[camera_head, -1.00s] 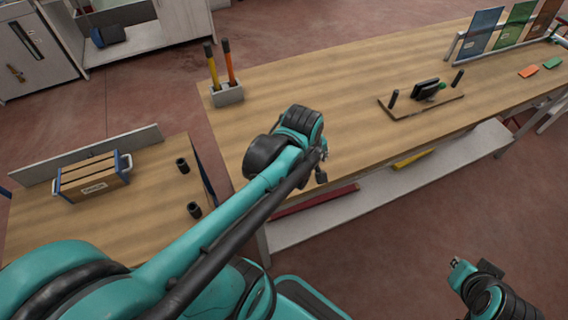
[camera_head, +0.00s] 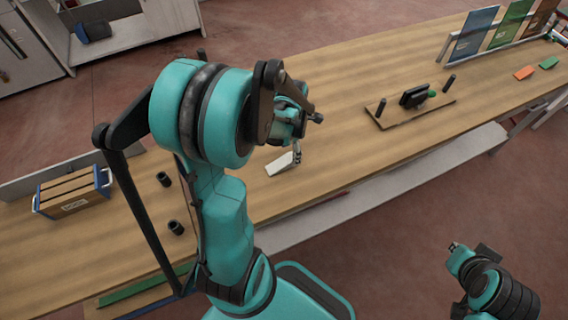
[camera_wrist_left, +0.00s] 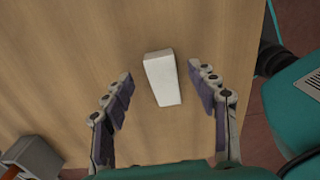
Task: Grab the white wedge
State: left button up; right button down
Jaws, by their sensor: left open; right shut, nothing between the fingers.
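The white wedge (camera_head: 281,163) lies on the wooden workbench, just below and left of my left gripper in the head view. In the left wrist view the white wedge (camera_wrist_left: 162,78) lies between the spread fingers of my left gripper (camera_wrist_left: 168,98), which is open. Neither finger appears to touch it. In the head view my left gripper (camera_head: 298,156) is small and partly hidden by its own arm. My right gripper (camera_head: 455,247) is shut and empty, low at the right over the floor, away from the bench.
A board with black posts (camera_head: 415,112) stands on the bench to the right. A wooden crate with blue ends (camera_head: 73,194) and two black cylinders stand at the left. A grey block (camera_wrist_left: 30,157) shows in the left wrist view. Bare wood surrounds the wedge.

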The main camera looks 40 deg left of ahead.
aim_at(290, 157)
pick_arm(q)
notch_tip(290, 157, down, 4)
jog(key=shift+f+b, duration=0.1)
jog(key=shift+b, duration=0.6)
jog(key=c, duration=1.3)
jog(key=shift+r, duration=0.25)
